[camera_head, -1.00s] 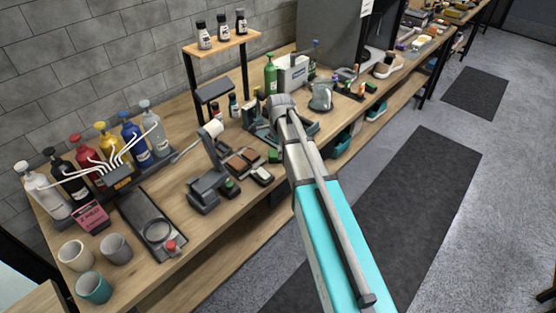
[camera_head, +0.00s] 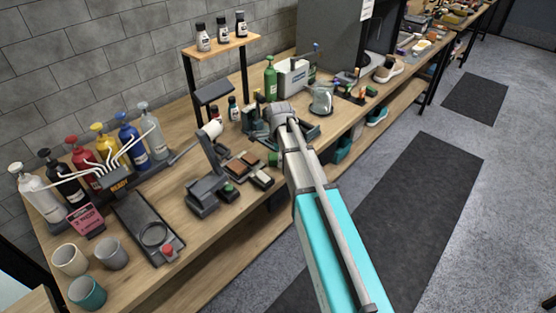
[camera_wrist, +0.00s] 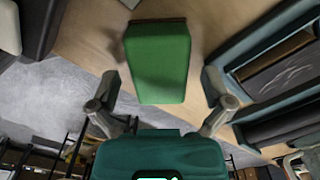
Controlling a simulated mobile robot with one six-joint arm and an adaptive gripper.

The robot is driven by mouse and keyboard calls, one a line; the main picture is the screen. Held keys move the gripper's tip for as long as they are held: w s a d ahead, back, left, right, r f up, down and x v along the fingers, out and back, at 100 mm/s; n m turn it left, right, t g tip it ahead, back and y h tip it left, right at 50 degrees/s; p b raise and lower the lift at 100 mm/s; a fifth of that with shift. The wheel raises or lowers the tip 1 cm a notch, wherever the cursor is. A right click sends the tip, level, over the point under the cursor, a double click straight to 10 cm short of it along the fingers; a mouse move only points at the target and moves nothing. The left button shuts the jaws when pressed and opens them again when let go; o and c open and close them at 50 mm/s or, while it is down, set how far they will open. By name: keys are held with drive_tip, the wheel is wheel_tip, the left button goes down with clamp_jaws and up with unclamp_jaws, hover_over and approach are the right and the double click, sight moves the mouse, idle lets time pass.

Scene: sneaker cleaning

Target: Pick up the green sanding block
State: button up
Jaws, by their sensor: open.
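The green sanding block (camera_wrist: 158,60) lies on the wooden bench top in the wrist view. It fills the upper middle of that view. My gripper (camera_wrist: 160,92) is open, with one finger on each side of the block's near end and a visible gap at both sides. It holds nothing. In the head view a small green piece (camera_head: 273,159), likely the same block, shows just left of my arm. My arm hides most of my gripper in that view.
A dark tray-like holder (camera_wrist: 270,75) stands close on the right in the wrist view. Brown and dark blocks (camera_head: 243,165) lie left of my arm in the head view.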

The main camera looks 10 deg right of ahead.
drive_tip(key=c, duration=1.3)
drive_tip(key=shift+r, duration=0.2)
wheel_tip(320, 180, up, 2)
drive_tip(key=p, duration=0.2)
drive_tip(key=shift+r+p, duration=0.1)
drive_tip(key=shift+p, duration=0.2)
drive_tip(key=shift+s+r+p, duration=1.75)
drive_tip(key=shift+s, duration=0.6)
drive_tip(key=shift+s+r+p, duration=1.7)
drive_tip(key=shift+s, duration=0.6)
drive_tip(key=shift+s+r+p, duration=1.75)
drive_tip(key=shift+s, duration=0.6)
